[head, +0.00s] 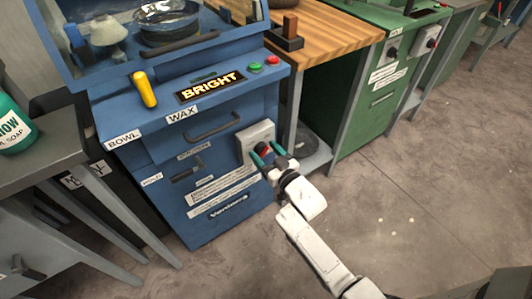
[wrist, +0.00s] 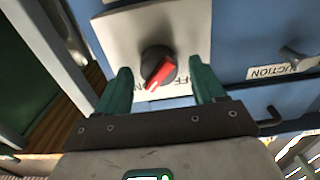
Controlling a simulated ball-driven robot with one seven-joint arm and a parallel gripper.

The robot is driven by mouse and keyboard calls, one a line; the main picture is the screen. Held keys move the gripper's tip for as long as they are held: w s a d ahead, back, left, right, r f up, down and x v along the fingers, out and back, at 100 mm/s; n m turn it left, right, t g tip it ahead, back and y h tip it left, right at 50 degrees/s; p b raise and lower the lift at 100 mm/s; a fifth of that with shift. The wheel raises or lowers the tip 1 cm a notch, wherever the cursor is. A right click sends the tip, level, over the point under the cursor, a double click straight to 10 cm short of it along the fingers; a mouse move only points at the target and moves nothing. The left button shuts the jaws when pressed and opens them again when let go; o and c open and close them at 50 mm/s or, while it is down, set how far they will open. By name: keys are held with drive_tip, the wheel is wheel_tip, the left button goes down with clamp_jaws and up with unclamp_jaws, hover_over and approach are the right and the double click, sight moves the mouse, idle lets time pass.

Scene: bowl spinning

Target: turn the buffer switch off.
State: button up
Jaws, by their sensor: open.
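The buffer switch is a red and black rotary knob (wrist: 158,68) on a pale square plate (wrist: 195,25). In the wrist view its red pointer tilts toward the lower left, with partly hidden lettering below it. In the head view the grey switch box (head: 255,135) is on the right of the blue machine's front. My gripper (head: 264,152) is at the switch, with its green fingers apart. In the wrist view my gripper (wrist: 160,82) has one finger on each side of the knob, with gaps between. The fingers do not appear to touch the knob.
The blue machine (head: 215,160) has green and red buttons on top and a drawer handle. A wooden-topped bench (head: 335,35) and a green cabinet (head: 365,105) stand to its right. The grey floor (head: 420,190) at right is clear.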

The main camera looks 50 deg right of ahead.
drive_tip(key=c, duration=1)
drive_tip(key=shift+n, duration=0.3)
drive_tip(key=n+b, duration=0.2)
drive_tip(key=n, duration=0.1)
drive_tip(key=shift+f+n, duration=0.15)
drive_tip(key=shift+n, duration=0.25)
drive_tip(key=n+b, duration=0.2)
drive_tip(key=n, duration=0.2)
drive_tip(key=shift+a+f+b, duration=0.1)
drive_tip(key=shift+b, duration=0.25)
drive_tip(key=n+b, duration=0.2)
drive_tip(key=n, duration=0.3)
drive_tip(key=shift+a, duration=0.1)
drive_tip(key=shift+n+b, duration=0.6)
drive_tip(key=shift+n, duration=1.6)
